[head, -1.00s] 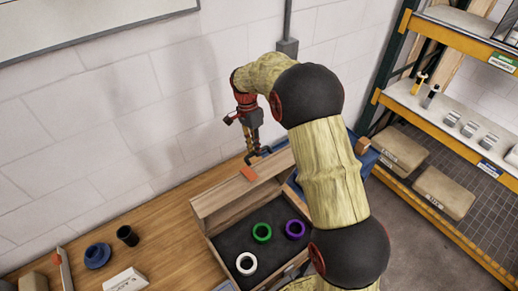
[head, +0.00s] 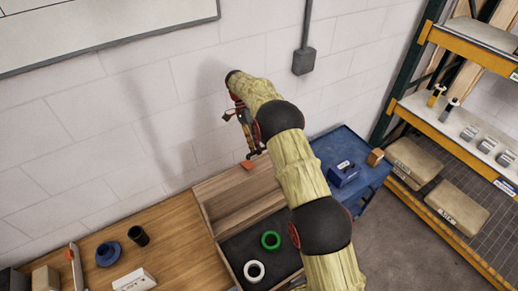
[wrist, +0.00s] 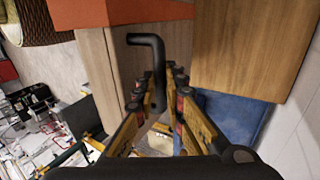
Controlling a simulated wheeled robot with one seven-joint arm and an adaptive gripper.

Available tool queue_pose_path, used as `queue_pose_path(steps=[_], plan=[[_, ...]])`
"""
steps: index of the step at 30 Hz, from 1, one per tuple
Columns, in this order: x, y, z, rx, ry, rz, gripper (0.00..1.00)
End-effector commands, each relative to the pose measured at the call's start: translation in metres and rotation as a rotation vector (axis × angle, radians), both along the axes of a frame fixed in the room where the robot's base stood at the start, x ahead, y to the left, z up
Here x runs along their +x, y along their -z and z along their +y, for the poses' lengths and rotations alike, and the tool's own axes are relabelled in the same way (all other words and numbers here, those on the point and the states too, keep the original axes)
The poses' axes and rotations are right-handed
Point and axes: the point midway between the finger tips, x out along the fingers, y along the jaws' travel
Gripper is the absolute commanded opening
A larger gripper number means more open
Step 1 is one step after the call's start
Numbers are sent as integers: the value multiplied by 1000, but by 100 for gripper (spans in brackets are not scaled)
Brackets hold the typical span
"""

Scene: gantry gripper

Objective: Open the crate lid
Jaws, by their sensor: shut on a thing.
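The crate (head: 226,262) stands on the wooden bench with its lid (head: 240,195) raised at the back, by the wall. The lid's inner face shows, and an orange tab (head: 248,166) sits on its top edge. My gripper (head: 253,152) is at the lid's top edge. In the wrist view my gripper (wrist: 169,80) has its fingers closed around a black bent handle (wrist: 146,40). Inside the crate a white ring (head: 254,271) and a green ring (head: 271,240) lie on a dark floor. My arm hides the crate's right part.
A blue ring part (head: 108,254), a black cup (head: 138,236) and a white block (head: 134,279) are on the bench at left. A blue cart (head: 372,181) and shelving (head: 450,135) stand at right. The wall is close behind the lid.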

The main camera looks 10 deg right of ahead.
Motion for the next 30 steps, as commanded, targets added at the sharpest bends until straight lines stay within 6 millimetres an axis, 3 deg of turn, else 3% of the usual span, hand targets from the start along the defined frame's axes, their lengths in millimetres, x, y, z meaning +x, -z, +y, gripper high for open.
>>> queue_pose_path(steps=[1, 3, 28, 29, 30], plan=[[-3, 14, 1, -3, -1, 30, 0], [0, 16, 2, -7, -1, 43, 0], [10, 20, 5, -19, -1, 79, 0], [10, 20, 5, -19, -1, 79, 12], [10, 20, 5, -19, -1, 79, 15]])
